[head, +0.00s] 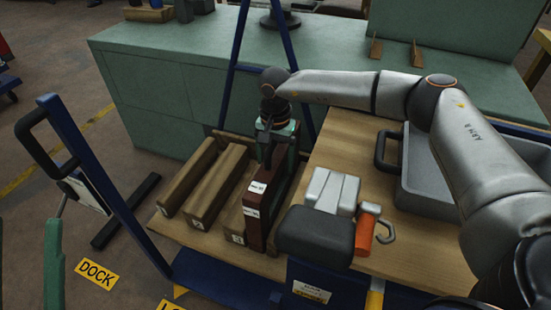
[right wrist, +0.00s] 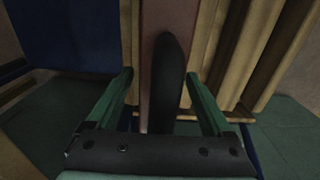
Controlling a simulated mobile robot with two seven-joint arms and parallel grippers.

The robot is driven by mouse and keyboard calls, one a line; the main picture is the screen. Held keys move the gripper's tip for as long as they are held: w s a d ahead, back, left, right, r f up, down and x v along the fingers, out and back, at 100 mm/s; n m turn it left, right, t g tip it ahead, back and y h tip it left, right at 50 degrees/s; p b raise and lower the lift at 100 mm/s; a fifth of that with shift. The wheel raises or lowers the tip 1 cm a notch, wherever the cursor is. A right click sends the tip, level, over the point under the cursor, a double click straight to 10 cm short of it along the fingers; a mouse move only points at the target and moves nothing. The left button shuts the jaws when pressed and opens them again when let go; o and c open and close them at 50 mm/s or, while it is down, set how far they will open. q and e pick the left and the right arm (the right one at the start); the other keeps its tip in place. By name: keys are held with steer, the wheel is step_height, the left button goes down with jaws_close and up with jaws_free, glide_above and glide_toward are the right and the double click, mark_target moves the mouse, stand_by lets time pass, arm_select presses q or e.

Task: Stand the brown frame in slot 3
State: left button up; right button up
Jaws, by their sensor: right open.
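The brown frame (head: 262,215) stands upright, seen nearly edge-on, at the right end of the wooden rack. White labels show on its edge. It is close beside the short wooden rail (head: 232,221) marked 3; whether its foot is fully seated in the slot I cannot tell. My right gripper (head: 277,128) is at the frame's top. In the right wrist view, its green fingers (right wrist: 164,95) are spread on both sides of a black handle, with gaps, and part of the brown frame (right wrist: 165,18) shows behind.
Longer wooden rails (head: 187,178) lie to the left. Blue posts (head: 232,65) rise around the rack. A wooden tabletop (head: 335,150) at right holds pale blocks (head: 332,190), an orange-handled hook (head: 366,232) and a grey tray (head: 425,183). A green cabinet (head: 165,85) stands behind.

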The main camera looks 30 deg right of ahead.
step_height(320, 180, up, 7)
steer(key=shift+f+p, duration=0.15)
steer(key=shift+p, duration=0.8)
step_height(320, 180, up, 5)
steer(key=shift+r+p, duration=0.1)
steer(key=shift+p, duration=0.45)
arm_select(q)
steer(key=w+f+n+y, duration=0.4)
steer(key=y, duration=0.1)
steer(key=shift+w+a+f+g+y, duration=0.25)
steer(key=shift+w+a+g+y, duration=0.1)
steer(key=shift+a+y, duration=0.1)
arm_select(e)
steer(key=shift+r, duration=0.15)
arm_select(q)
steer(key=shift+f, duration=0.1)
